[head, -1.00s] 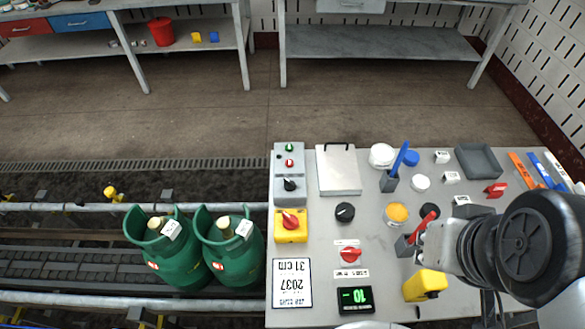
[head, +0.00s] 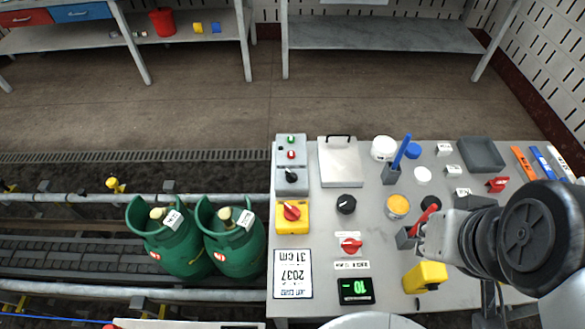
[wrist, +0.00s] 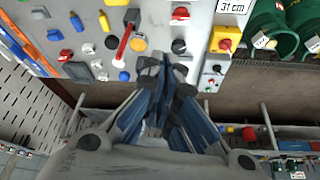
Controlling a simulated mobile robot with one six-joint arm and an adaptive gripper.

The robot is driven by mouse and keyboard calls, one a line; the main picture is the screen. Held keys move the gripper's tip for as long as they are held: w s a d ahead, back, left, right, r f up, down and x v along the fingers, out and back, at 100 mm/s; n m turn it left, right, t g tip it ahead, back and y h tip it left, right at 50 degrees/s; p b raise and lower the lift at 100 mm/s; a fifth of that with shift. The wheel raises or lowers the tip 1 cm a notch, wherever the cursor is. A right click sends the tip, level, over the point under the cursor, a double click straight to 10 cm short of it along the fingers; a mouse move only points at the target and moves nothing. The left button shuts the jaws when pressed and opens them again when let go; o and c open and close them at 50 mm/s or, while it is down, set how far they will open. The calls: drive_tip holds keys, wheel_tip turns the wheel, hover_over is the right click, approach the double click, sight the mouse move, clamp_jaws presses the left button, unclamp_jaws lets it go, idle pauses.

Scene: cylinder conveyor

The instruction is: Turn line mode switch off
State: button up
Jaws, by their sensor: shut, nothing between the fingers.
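Several switches sit on the grey panel table, and their small labels are too blurred to tell which is the line mode switch. A grey control box (head: 290,155) carries a black pointer knob (head: 291,176) with a red and a green button above it. A yellow box with a red rotary knob (head: 292,211) lies below it. A red rotary switch (head: 350,244) with a label plate is nearer, and a round black knob (head: 346,204) is above that. My gripper (wrist: 165,62) is shut and empty above the table, apart from these switches; its fingertips are unclear in the head view.
Two green gas cylinders (head: 176,243) stand on the conveyor at left. A tray (head: 480,154) is at the back right.

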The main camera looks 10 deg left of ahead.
drive_tip(key=shift+o, duration=0.7)
drive_tip(key=shift+w+a+r, duration=0.1)
drive_tip(key=shift+w+r, duration=0.05)
drive_tip(key=o, duration=0.5)
drive_tip(key=w+a+r+n, duration=0.1)
drive_tip(key=w, duration=0.2)
drive_tip(key=w+a+r+n+p, duration=0.1)
drive_tip(key=w, duration=0.2)
drive_tip(key=w+a+r+n+g, duration=0.1)
drive_tip(key=w+a, duration=0.1)
drive_tip(key=w, duration=0.1)
drive_tip(key=shift+w+r, duration=0.2)
drive_tip(key=shift+w, duration=0.15)
drive_tip(key=shift+o, duration=0.2)
drive_tip(key=w+a+f+n+g+p, duration=0.1)
drive_tip(key=w+a+n, duration=0.2)
drive_tip(key=w+a, duration=0.3)
drive_tip(key=w, duration=0.3)
drive_tip(key=shift+w+f+y, duration=0.15)
drive_tip(key=shift+f+y, duration=0.1)
drive_tip(key=shift+y, duration=0.05)
drive_tip(key=n+g+p, duration=0.2)
drive_tip(key=n+g, duration=0.1)
drive_tip(key=n, duration=0.3)
hover_over(291, 173)
wheel_tip(291, 173, down, 18)
wheel_tip(291, 173, down, 17)
drive_tip(key=b, duration=0.2)
drive_tip(key=shift+d+b, duration=0.1)
drive_tip(key=shift+b, duration=0.2)
